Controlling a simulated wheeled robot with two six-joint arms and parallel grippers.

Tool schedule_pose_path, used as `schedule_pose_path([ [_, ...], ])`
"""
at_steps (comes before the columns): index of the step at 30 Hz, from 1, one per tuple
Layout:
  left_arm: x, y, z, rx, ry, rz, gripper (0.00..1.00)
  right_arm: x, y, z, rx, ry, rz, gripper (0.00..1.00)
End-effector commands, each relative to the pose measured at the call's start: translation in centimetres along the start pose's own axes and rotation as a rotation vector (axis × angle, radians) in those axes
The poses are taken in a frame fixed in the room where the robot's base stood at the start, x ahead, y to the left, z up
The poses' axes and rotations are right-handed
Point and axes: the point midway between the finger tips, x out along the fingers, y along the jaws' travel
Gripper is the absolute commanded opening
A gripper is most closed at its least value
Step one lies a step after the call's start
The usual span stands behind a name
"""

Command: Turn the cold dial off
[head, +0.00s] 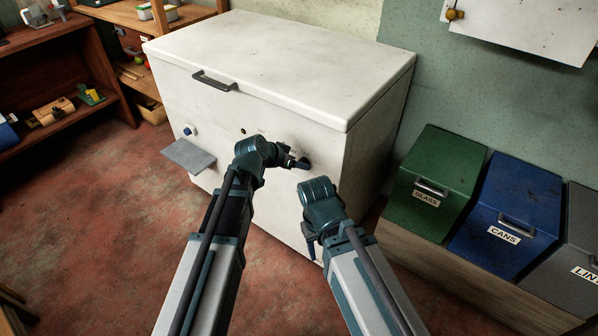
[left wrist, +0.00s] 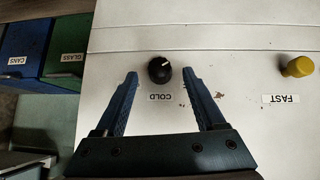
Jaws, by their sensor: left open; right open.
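The cold dial (left wrist: 159,69) is a round black knob with a white pointer mark on the white front of the chest freezer (head: 270,60). An upside-down COLD label (left wrist: 160,97) is beside it in the left wrist view. The pointer tilts toward the upper right there. My left gripper (left wrist: 160,74) is open, with one finger on each side of the dial and gaps to both. In the head view my left gripper (head: 292,161) is at the freezer front and partly covers the dial. My right gripper (head: 311,246) points down in front of the freezer, apart from it.
A yellow knob (left wrist: 297,67) with a FAST label is to the right in the left wrist view. A grey shelf (head: 188,156) juts from the freezer's left front. Green (head: 437,185) and blue (head: 510,215) bins stand at right. Red floor (head: 90,200) at left is clear.

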Motion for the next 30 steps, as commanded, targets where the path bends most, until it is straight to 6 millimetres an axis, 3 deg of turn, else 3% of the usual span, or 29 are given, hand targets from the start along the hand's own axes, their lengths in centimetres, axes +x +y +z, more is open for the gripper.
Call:
schedule_pose_path([
  [1, 1.1, -0.1, 0.2, 0.001, 0.000, 0.000, 0.72, 0.9, -0.1, -0.1, 0.000, 0.000, 0.001, 0.50],
  [6, 2.2, 0.0, 0.1, 0.001, 0.001, 0.000, 0.72, 1.6, -0.1, -0.1, -0.001, 0.000, 0.002, 0.50],
  [18, 2.4, 0.0, 0.0, 0.000, 0.000, 0.000, 0.70, 1.7, -0.1, -0.1, -0.001, 0.000, 0.002, 0.50],
  [30, 2.4, 0.0, 0.0, 0.000, 0.000, 0.000, 0.00, 1.7, -0.1, -0.1, -0.001, 0.000, 0.002, 0.50],
])
